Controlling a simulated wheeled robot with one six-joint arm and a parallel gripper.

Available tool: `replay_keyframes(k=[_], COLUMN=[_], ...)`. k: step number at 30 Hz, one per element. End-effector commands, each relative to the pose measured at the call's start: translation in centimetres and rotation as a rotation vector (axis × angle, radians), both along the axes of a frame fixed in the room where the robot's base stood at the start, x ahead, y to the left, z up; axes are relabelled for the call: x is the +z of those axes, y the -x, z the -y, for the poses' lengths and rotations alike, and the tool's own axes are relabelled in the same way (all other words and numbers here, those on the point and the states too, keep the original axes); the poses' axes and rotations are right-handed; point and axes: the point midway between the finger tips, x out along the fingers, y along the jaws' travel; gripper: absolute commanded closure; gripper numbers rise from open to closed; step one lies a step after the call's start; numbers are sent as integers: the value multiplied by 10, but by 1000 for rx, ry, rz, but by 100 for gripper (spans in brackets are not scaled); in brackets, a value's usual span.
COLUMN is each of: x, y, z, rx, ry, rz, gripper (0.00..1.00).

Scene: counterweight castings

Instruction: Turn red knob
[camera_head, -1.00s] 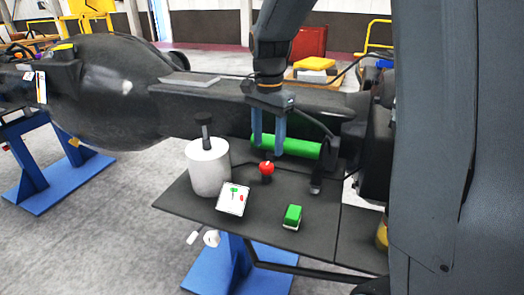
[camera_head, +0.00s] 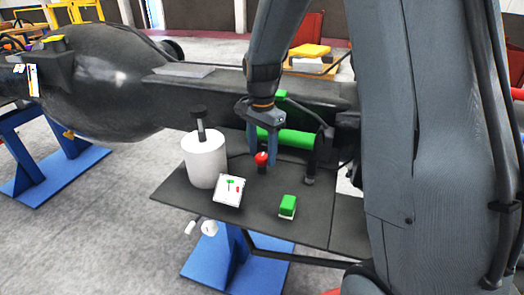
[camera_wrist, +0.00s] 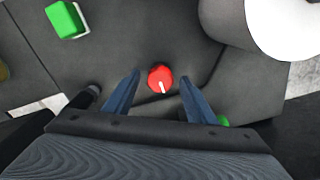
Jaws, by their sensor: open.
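The red knob (camera_head: 262,158) stands upright on a short dark base on the dark shelf (camera_head: 183,197). In the wrist view the red knob (camera_wrist: 160,78) has a white mark pointing toward the lower edge of the picture. My gripper (camera_head: 262,163) is open, with blue fingers pointing down. In the wrist view my gripper (camera_wrist: 159,84) has one fingertip on each side of the knob, with a gap to each. The fingers seem very near the knob in the head view; how their tips compare with its height is hard to tell.
A white cylinder (camera_head: 205,163) with a black top stands left of the knob. A white card (camera_head: 228,190) with red and green marks and a green block (camera_head: 288,205) lie in front. A green cylinder (camera_head: 288,138) lies behind. The shelf between them is clear.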

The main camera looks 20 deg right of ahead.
Motion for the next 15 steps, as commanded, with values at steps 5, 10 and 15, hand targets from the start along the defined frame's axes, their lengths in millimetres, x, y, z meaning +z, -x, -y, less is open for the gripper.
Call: replay_keyframes(k=[5,10,15], x=[0,0,1], y=[0,0,0], z=[0,0,0], rx=[0,1,22], ry=[0,0,0], rz=[0,0,0], gripper=[76,90,90])
